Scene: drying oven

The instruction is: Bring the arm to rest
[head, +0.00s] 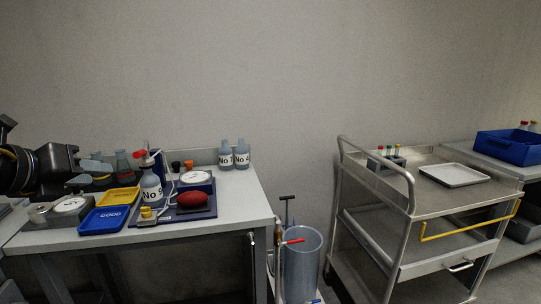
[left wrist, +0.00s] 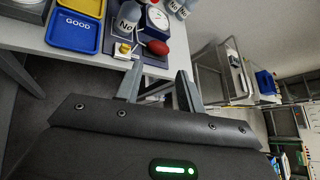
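My left arm comes in from the left in the head view, held above the left end of the lab table (head: 235,200). Its gripper (head: 92,174) points right, over the table items. In the left wrist view the two fingers of this gripper (left wrist: 160,88) stand apart with nothing between them. The table's edge and the floor show behind them. My right gripper is in neither view.
On the table are a blue tray (head: 104,220) marked GOOD, a yellow tray (head: 118,197), a labelled bottle (head: 151,188), a red bulb (head: 190,198) and two bottles at the back. A metal cart (head: 412,208) stands right, beyond a grey cylinder (head: 303,262).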

